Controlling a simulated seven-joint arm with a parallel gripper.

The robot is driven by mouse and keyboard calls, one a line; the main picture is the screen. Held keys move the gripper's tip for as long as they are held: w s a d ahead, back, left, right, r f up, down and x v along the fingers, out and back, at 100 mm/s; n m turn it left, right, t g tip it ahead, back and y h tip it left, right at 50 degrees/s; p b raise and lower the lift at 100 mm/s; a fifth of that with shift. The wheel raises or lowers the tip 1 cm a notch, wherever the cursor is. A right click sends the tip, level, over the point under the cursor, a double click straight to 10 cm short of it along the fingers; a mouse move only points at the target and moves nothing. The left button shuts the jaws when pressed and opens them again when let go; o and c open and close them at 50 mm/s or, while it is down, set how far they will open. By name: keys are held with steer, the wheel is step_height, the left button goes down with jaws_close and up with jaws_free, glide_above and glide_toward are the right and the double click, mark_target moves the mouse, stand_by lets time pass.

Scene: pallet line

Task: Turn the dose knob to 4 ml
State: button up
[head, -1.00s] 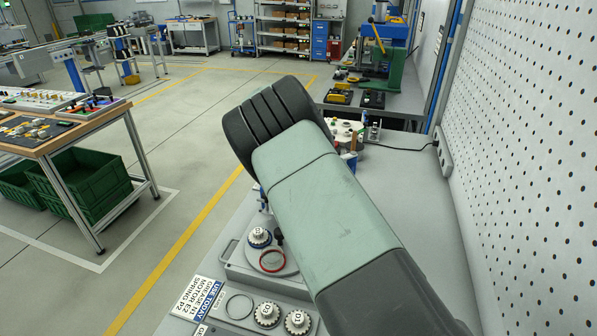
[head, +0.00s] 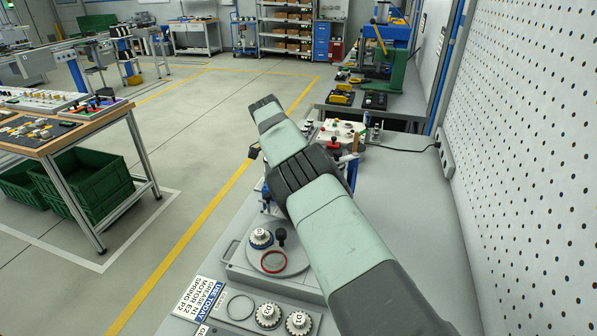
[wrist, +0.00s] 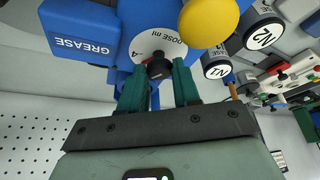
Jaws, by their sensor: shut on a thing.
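The dose knob (wrist: 159,69) is small and black and sits on a white dial (wrist: 160,42) marked "DOSE ml" in the wrist view. A "4" shows on the dial at the left, with a bit of red close to the knob. My gripper (wrist: 159,76) has its two teal fingers closed on either side of the knob. The fingertips hide part of the knob, and I cannot tell exactly where it points. The dial is on a blue grease unit (wrist: 85,30) labelled "GREASE". In the head view my arm hides the gripper and the knob.
A yellow dome (wrist: 208,22) stands close beside the dial. Nozzles marked N1 (wrist: 216,66) and N2 (wrist: 262,32) are to its right. In the head view a round fixture (head: 272,258) with a red ring and several white-topped parts lie on the bench. A perforated wall (head: 530,150) bounds the right.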

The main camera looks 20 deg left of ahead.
steer(key=shift+a, duration=0.15)
stand_by(0.5)
steer(key=o, duration=1.1)
steer(key=shift+c, duration=0.2)
steer(key=shift+n, duration=0.3)
